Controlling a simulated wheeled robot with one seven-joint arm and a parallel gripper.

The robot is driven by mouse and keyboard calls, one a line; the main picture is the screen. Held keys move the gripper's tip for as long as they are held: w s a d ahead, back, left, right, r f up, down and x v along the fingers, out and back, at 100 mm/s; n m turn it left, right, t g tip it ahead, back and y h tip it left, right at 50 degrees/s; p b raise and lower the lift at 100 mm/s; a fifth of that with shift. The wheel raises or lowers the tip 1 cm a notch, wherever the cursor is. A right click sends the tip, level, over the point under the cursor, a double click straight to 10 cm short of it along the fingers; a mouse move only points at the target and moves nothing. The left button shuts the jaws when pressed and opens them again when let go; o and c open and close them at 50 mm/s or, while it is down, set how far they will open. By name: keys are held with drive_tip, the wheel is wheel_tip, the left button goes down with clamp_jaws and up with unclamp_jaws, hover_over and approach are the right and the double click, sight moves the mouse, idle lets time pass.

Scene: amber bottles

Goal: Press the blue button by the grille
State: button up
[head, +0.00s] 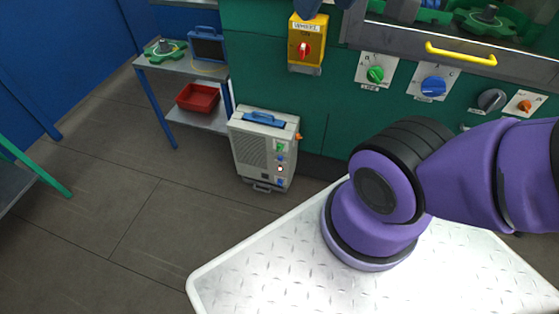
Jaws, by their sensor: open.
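A pale grey box unit (250,135) stands on the floor in front of the green machine. Its front has a dark slotted grille (253,153) on the left and a column of small controls on the right. A blue button (281,182) is low in this column, right of and below the grille. Above it are a red control (280,169), another small bluish one (279,158) and a green one (280,147). These are too small to tell apart fully. My purple arm rises at the right and leaves the picture; my gripper does not show.
Left of the unit is a metal table (180,68) with a red bin (198,98) on its lower shelf. The green machine (262,75) behind carries a yellow switch box (307,43) and a blue knob (433,87). Floor left of and before the unit is clear.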

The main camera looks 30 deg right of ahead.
clamp_jaws()
idle(1.5)
